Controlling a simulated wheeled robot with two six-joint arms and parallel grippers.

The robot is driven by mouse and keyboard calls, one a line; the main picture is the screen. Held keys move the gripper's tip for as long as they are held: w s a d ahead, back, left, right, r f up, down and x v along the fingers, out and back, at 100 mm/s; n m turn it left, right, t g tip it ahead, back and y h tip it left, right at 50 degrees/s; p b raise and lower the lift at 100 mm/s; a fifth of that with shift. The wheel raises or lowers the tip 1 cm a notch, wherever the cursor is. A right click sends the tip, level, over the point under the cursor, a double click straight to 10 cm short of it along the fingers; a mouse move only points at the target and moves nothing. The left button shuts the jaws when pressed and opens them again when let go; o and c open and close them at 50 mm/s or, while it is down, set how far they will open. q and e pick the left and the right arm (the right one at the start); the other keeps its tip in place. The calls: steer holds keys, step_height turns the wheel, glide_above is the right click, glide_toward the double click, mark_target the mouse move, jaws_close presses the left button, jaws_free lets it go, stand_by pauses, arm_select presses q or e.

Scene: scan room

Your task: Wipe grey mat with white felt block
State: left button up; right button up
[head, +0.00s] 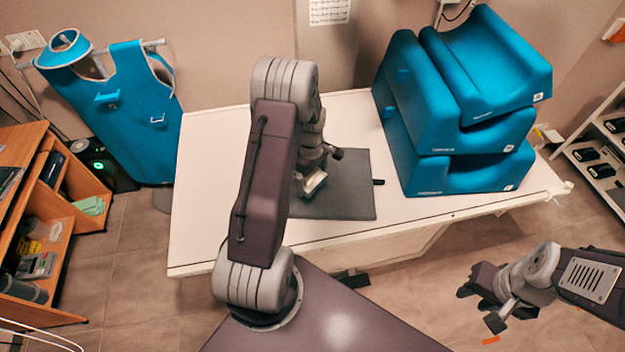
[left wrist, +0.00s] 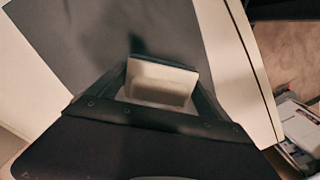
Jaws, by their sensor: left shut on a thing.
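The grey mat (head: 348,200) lies flat on the white table, partly hidden behind my left arm. It also fills much of the upper left wrist view (left wrist: 90,35). My left gripper (head: 309,181) is over the mat's left part. It is shut on the white felt block (head: 314,183), which shows pale between the two dark fingers in the left wrist view (left wrist: 160,84). The block is low over the mat; I cannot tell if it touches. My right gripper (head: 480,287) hangs off the table at the lower right, away from the mat; its jaw opening is unclear.
The white table (head: 215,200) is bare left of the mat. Stacked blue cushions (head: 440,120) stand on its right part. A blue apron (head: 125,115) hangs at the left above the floor, near a wooden shelf (head: 40,210). Another shelf (head: 600,150) is at the far right.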

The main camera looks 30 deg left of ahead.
mark_target(311, 174)
arm_select(q)
steer(key=r+p, duration=0.1)
steer(key=r, duration=0.1)
steer(key=r+p, duration=0.1)
steer(key=shift+s+d+r, duration=0.15)
steer(key=shift+s+r, duration=0.05)
steer(key=shift+r, duration=0.15)
steer(key=shift+r+p, duration=0.1)
steer(key=shift+p, duration=0.2)
steer(key=shift+w, duration=0.1)
